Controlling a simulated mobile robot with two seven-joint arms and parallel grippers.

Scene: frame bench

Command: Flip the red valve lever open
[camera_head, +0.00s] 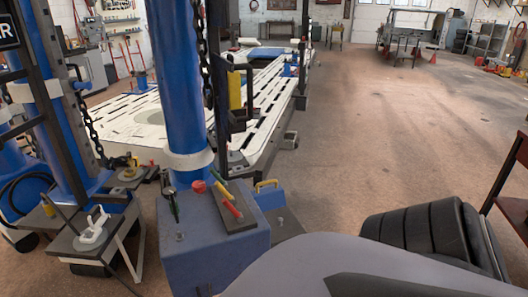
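A lever with a red grip (232,209) sits on a dark plate (238,219) on top of a blue cabinet (205,255), low and left of centre. Its grip slants down to the right. A lever with a yellow grip (223,190) is just behind it. I cannot tell from this view whether the red lever's valve is open or shut. Neither of my grippers is in view.
A blue post (178,80) with a hanging chain (207,60) rises behind the cabinet. A slotted frame bench (265,105) extends behind. A black ribbed object (415,230) is at the right. The floor beyond is open.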

